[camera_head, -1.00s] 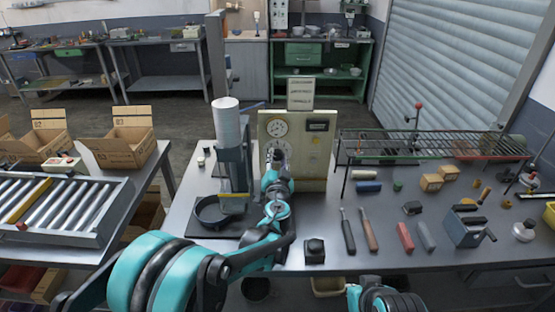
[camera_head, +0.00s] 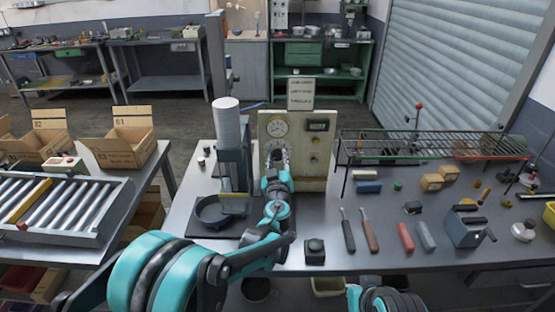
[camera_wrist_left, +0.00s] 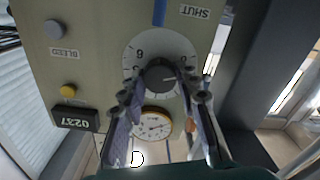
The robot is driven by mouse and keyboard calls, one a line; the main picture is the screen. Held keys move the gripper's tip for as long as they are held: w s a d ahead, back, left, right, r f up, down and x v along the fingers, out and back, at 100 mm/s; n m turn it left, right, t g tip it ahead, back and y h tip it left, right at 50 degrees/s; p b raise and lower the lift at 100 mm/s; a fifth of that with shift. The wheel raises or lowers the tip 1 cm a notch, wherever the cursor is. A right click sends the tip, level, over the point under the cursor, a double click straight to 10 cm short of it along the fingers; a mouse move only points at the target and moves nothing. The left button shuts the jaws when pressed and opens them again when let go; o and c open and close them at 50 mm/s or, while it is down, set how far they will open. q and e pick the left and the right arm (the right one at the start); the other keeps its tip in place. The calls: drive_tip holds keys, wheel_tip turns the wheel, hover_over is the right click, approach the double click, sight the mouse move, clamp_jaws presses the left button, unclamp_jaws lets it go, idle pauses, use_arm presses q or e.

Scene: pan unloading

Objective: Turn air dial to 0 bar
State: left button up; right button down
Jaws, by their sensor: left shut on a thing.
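The air dial's dark knob (camera_wrist_left: 160,78) sits on a round white numbered plate (camera_wrist_left: 133,58) on the beige control panel (camera_head: 318,172). My left gripper (camera_wrist_left: 158,90) is shut on the knob, one finger on each side of it. In the head view, my left gripper (camera_head: 277,156) is in front of the panel and covers most of the dial. A light mark on the knob points roughly right in the wrist view; the number there is too blurred to read. A round pressure gauge (camera_wrist_left: 152,124) is beside the dial and shows at the panel's top left in the head view (camera_head: 278,128).
The panel also has a display reading 0237 (camera_wrist_left: 74,117), a yellow button (camera_wrist_left: 68,90) and a grey button (camera_wrist_left: 54,29) by a BLEED label. A column with a white cylinder (camera_head: 227,125) stands close left of my left arm. A wire rack (camera_head: 430,145) is at right.

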use_arm(q)
drive_tip(key=shift+n, duration=0.8)
drive_tip(key=o, duration=1.2)
drive_tip(key=shift+c, duration=0.2)
drive_tip(key=shift+s, duration=0.15)
drive_tip(key=s, duration=1.1)
drive_tip(key=shift+s, duration=0.4)
